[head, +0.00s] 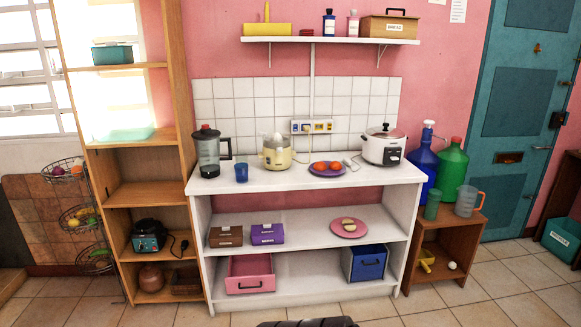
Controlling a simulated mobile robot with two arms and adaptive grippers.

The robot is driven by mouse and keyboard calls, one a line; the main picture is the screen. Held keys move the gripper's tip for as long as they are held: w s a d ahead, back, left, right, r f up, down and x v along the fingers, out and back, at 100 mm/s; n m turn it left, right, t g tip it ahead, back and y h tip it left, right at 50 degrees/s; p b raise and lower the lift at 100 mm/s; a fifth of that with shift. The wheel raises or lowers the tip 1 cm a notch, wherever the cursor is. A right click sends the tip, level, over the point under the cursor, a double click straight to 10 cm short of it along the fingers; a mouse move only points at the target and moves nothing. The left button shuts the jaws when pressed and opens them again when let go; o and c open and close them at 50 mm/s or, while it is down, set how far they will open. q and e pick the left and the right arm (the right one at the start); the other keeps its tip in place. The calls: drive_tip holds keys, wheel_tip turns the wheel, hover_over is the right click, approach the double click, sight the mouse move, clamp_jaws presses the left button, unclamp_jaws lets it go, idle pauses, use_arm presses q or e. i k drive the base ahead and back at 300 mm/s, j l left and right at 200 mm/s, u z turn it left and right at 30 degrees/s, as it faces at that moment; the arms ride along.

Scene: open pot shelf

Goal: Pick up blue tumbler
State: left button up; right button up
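The blue tumbler (242,172) stands upright on the white counter (290,185), towards its left end. It is just right of the blender (208,152) and left of the cream juicer (277,152). Nothing covers it in the head view. Neither of my grippers shows in the head view. A dark rounded shape at the bottom edge of the picture is only partly visible, and I cannot tell what it is.
A wall shelf (330,40) hangs above. A wooden rack (145,194) stands at the left. The tiled floor in front is mostly clear.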

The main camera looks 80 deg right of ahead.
sight(242, 173)
drive_tip(key=z, duration=2.3)
